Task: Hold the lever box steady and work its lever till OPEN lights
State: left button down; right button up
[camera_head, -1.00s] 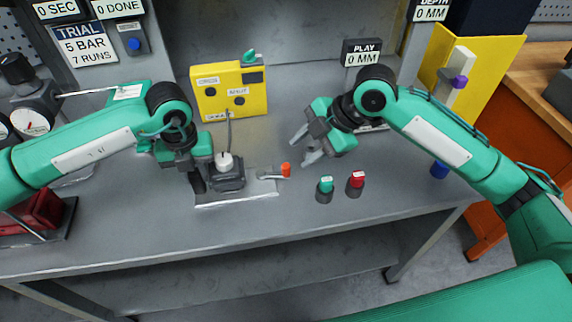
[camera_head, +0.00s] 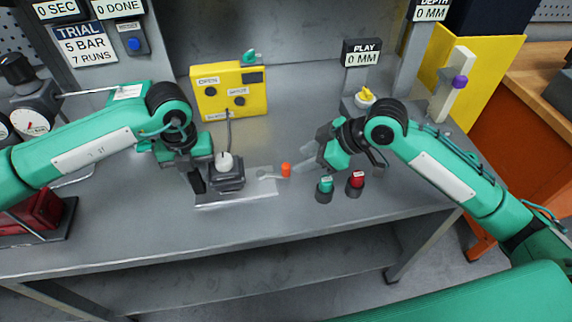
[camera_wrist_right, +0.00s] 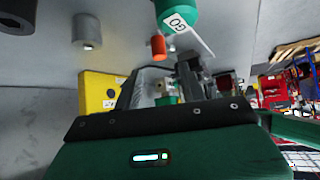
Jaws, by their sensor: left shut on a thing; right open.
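The lever box (camera_head: 229,178) is dark grey with a white cap and sits on a pale plate (camera_head: 262,186). Its short lever ends in an orange knob (camera_head: 286,170) and points right. My left gripper (camera_head: 204,179) is shut on the lever box at its left side; its far finger is hard to see. My right gripper (camera_head: 302,165) is open, with its fingertips just right of the orange knob. I cannot tell whether they touch it. In the right wrist view the fingers (camera_wrist_right: 158,88) are apart. The yellow panel (camera_head: 228,104) has an OPEN label; its round lamps look dark.
A green button (camera_head: 325,187) and a red button (camera_head: 356,181) stand close below my right gripper. A cable runs from the yellow panel to the lever box. A yellow-topped part (camera_head: 365,96) stands behind my right wrist. The front bench surface is clear.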

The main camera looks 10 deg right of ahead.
aim_at(287, 166)
jog(key=x, duration=0.7)
jog(key=shift+w, duration=0.1)
grip_shut()
